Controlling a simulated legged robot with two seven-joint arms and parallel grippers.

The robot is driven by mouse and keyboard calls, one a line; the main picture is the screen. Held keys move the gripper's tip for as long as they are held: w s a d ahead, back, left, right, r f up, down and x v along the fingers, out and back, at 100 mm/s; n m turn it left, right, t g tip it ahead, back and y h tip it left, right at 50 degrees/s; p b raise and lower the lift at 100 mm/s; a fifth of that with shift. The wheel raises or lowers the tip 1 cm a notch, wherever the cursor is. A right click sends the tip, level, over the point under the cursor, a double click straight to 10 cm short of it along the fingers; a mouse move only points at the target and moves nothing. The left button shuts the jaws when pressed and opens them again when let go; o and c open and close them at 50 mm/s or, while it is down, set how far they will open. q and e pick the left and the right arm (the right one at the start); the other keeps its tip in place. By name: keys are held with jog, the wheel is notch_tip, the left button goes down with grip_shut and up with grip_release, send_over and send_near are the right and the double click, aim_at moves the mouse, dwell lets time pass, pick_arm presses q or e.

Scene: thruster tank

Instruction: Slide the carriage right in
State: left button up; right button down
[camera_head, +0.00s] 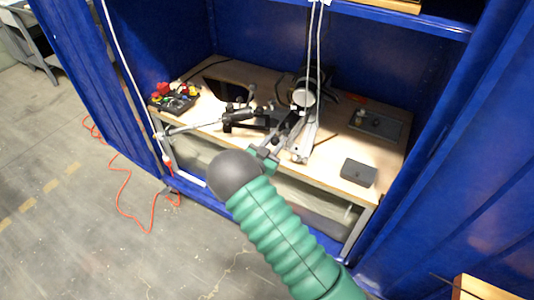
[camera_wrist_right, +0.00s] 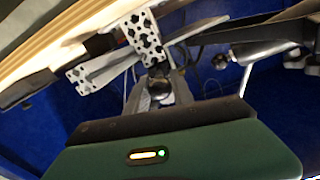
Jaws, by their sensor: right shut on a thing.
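In the head view the silver and dark carriage assembly (camera_head: 302,137) stands on the wooden bench top, with a round light part near its upper end. My right gripper (camera_head: 270,149), on the green ribbed arm, is at the bench's front edge, at the lower left end of this assembly. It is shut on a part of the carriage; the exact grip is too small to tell. My left gripper is not in view.
The bench (camera_head: 335,165) stands inside a blue enclosure (camera_head: 185,30). A black box with red and yellow parts (camera_head: 174,97) sits at its left, a dark box (camera_head: 359,172) at front right, and a dark panel (camera_head: 378,125) behind that. An orange cable (camera_head: 122,190) lies on the floor.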

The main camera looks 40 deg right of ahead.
jog(key=shift+w+d+f, duration=0.15)
jog(key=shift+d+f, duration=0.05)
jog(key=shift+d, duration=0.15)
jog(key=shift+r, duration=0.35)
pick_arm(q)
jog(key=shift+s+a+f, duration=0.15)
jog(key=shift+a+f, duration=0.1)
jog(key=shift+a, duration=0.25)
pick_arm(e)
jog(key=shift+w+d+r, duration=0.1)
jog(key=shift+d, duration=0.1)
jog(key=shift+d, duration=0.15)
jog(key=c, duration=1.5)
grip_release()
jog(key=shift+d, duration=0.1)
jog(key=o, duration=0.4)
jog(key=shift+w+d+f, duration=0.25)
jog(key=shift+d+f, duration=0.1)
jog(key=shift+f, duration=0.15)
jog(key=shift+s+a+r, duration=0.1)
jog(key=shift+a+r, duration=0.1)
jog(key=shift+a, duration=0.1)
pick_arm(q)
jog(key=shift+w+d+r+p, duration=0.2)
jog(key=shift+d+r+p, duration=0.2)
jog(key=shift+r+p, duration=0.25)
pick_arm(e)
jog(key=v, duration=1.6)
jog(key=shift+s+a+f, duration=0.1)
jog(key=shift+a+f, duration=0.1)
